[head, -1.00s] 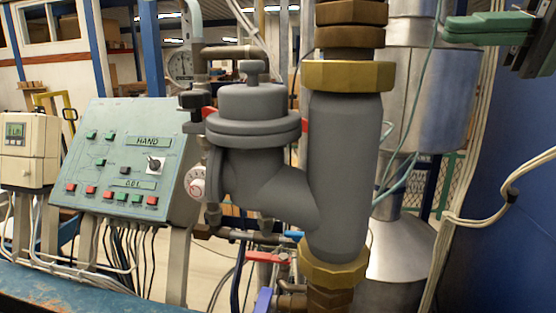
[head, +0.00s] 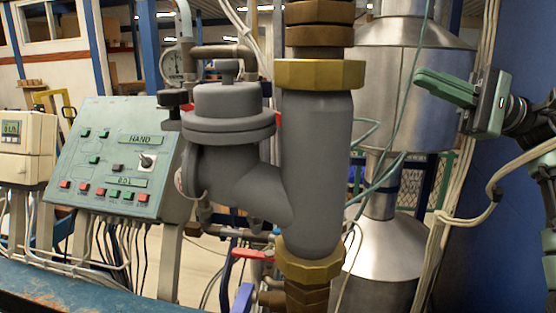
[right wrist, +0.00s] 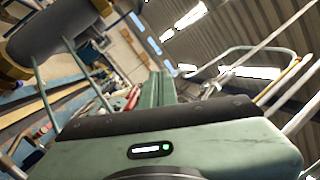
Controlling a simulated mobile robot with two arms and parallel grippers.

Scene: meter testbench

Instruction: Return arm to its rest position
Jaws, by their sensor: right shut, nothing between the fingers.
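My right gripper (head: 420,82) is at the upper right of the head view, with its green fingers pointing left. It is shut and empty, in front of the shiny metal vessel and apart from the grey valve. Part of my dark right arm shows at the right edge. In the right wrist view the green gripper (right wrist: 160,88) has its fingers together and points up the picture. My left gripper is not in view.
A grey valve body (head: 228,125) on a thick pipe (head: 315,165) with brass nuts stands mid-view. A green control panel (head: 115,165) is at left. The metal vessel (head: 400,75), cables (head: 490,175) and a blue wall (head: 480,250) are near the right arm.

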